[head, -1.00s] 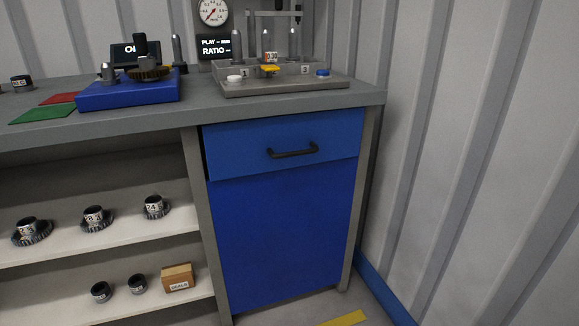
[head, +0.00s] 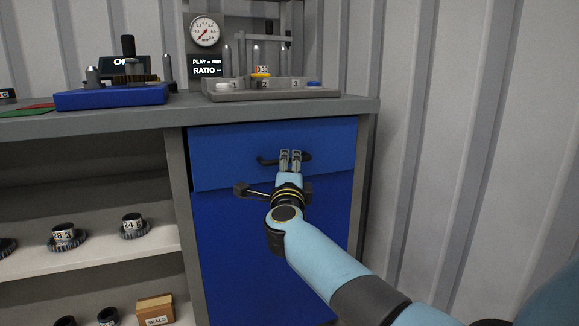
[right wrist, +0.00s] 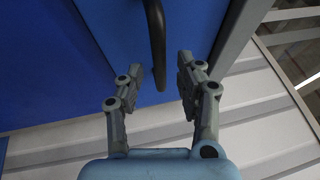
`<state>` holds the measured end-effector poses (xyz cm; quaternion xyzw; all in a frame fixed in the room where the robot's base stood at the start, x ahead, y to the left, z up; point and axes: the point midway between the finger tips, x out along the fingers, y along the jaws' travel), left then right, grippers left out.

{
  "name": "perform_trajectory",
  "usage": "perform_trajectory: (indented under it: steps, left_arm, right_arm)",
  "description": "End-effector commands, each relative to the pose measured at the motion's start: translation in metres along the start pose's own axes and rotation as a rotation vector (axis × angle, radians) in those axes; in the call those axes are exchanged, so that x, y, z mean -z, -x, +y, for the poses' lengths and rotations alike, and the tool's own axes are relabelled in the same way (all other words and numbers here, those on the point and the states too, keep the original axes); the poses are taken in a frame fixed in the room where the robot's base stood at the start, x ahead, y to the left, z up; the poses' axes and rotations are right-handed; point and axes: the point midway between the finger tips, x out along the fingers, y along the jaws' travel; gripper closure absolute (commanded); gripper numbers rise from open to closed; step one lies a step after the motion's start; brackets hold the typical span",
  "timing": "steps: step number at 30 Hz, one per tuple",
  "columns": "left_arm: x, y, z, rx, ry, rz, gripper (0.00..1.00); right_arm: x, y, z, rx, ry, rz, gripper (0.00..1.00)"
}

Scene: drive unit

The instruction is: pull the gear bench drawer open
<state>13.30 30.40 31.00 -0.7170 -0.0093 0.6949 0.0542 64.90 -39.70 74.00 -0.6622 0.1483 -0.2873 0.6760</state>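The gear bench drawer (head: 225,150) is a blue front under the right end of the bench top, and it looks closed. Its black bar handle (head: 268,161) is partly hidden by my right gripper (head: 290,156), whose fingertips are in front of it. In the right wrist view the handle (right wrist: 157,45) reaches into the space between the two fingers of my right gripper (right wrist: 158,70). The fingers are apart, with clear gaps on both sides of the bar. My left gripper is not in view.
A blue door panel (head: 235,250) is below the drawer. The grey bench top (head: 190,115) carries a blue gear stand (head: 112,97) and a grey tray (head: 275,93). Open shelves (head: 100,255) with gears are to the left. A corrugated wall (head: 450,130) stands close on the right.

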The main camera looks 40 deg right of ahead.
Motion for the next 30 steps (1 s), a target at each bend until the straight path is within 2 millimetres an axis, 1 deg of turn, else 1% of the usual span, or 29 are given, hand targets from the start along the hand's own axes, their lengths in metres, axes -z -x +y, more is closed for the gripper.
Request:
perform_trajectory:
  steps: [1, 3, 6, 9, 16, 24, 30]
  left_arm:
    - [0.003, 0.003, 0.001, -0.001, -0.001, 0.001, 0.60]
    - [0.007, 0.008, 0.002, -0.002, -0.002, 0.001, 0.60]
    - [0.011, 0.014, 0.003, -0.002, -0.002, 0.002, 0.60]
    - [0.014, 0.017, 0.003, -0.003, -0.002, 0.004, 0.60]
    - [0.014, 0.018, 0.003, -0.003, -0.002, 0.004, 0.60]
    - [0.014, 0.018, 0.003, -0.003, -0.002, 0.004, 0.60]
    - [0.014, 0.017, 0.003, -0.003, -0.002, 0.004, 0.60]
  right_arm:
    - [0.000, -0.008, 0.002, 0.000, 0.002, 0.000, 0.64]
    - [0.000, -0.017, 0.002, 0.000, 0.003, -0.001, 0.64]
    - [0.000, -0.025, 0.002, -0.002, 0.002, -0.001, 0.64]
    - [0.000, -0.029, 0.001, -0.001, 0.002, -0.001, 0.64]
    - [0.000, -0.029, 0.001, -0.001, 0.002, -0.001, 0.64]
    - [0.000, -0.029, 0.001, -0.001, 0.002, -0.001, 0.99]
    - [0.000, -0.028, 0.001, -0.002, 0.002, -0.001, 1.00]
